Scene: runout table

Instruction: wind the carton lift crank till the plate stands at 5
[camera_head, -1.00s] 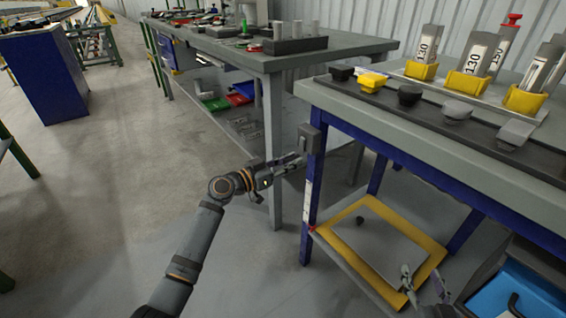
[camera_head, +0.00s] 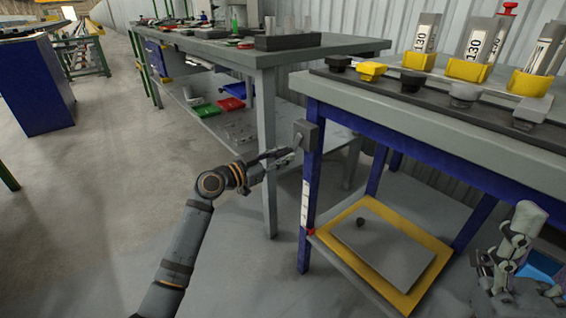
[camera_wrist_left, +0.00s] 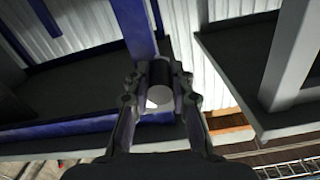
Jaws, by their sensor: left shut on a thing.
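The crank's grey box (camera_head: 306,134) sits on the blue front leg of the right bench. My left gripper (camera_head: 284,154) is at the crank's handle, just left of the box, and its fingers are shut on it. In the left wrist view the pale round-ended crank handle (camera_wrist_left: 160,88) lies between the fingers. The lift plate (camera_head: 385,243) is a grey sheet in a yellow frame, low under the bench. A white scale strip (camera_head: 305,205) runs down the leg, with a red pointer (camera_head: 310,231) near its lower end; its figures are too small to read. My right gripper (camera_head: 503,272) is at lower right.
A second bench (camera_head: 270,58) with tools and lower bins stands behind left. A blue cabinet (camera_head: 38,85) is far left. Floor at left is clear.

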